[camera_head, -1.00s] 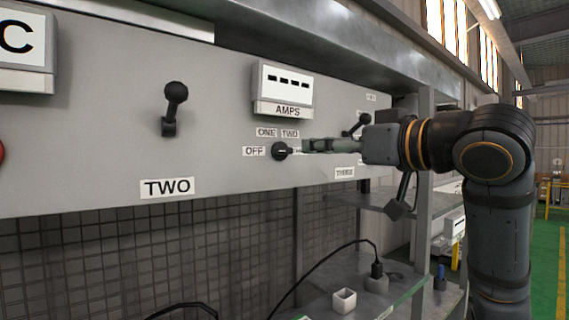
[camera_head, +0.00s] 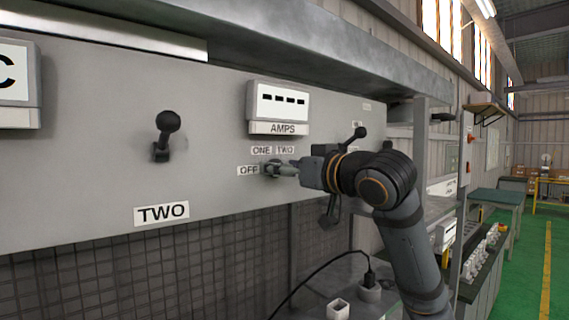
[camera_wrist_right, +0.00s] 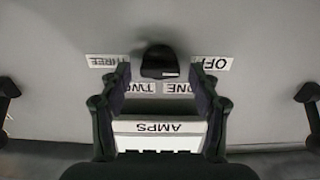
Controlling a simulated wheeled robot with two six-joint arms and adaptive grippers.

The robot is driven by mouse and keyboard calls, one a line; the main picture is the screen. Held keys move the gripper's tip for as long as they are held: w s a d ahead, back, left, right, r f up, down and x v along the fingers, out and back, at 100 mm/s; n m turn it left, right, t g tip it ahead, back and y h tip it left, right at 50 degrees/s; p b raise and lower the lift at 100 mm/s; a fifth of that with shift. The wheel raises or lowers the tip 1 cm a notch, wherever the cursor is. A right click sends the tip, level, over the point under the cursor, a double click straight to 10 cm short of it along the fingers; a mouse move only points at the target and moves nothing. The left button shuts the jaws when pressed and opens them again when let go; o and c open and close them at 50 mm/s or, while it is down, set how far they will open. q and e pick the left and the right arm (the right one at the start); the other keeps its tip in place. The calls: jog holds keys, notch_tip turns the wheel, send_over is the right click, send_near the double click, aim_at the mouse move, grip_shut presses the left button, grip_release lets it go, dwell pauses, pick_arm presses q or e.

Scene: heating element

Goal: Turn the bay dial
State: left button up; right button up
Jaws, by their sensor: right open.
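The bay dial (camera_head: 270,168) is a small dark knob on the grey panel, with OFF, ONE and TWO labels around it. The right wrist view shows the dial (camera_wrist_right: 160,62) upside down, with a THREE label too. My right gripper (camera_head: 284,169) is at the dial, and its fingers partly cover it in the head view. In the right wrist view, the right gripper's fingers (camera_wrist_right: 160,76) are open, one on each side of the dial with gaps between. I cannot tell the dial's exact setting. My left gripper is not in view.
An AMPS meter (camera_head: 279,107) juts out above the dial. A black lever (camera_head: 164,135) stands left of it above a TWO label (camera_head: 161,214). Another lever (camera_head: 352,140) is close behind my right arm. A shelf with a small white cup (camera_head: 338,309) lies below.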

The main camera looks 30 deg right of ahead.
jog(key=c, duration=1.2)
jog(key=shift+o, duration=0.2)
jog(key=m+b, duration=0.2)
jog(key=m, duration=0.3)
jog(key=m+b, duration=0.2)
jog(key=m, duration=0.4)
jog(key=shift+d+f+m, duration=0.1)
jog(key=shift+d+m, duration=0.1)
jog(key=shift+m, duration=0.1)
jog(key=shift+b, duration=0.3)
jog(key=o, duration=1.2)
jog(key=shift+c, duration=0.2)
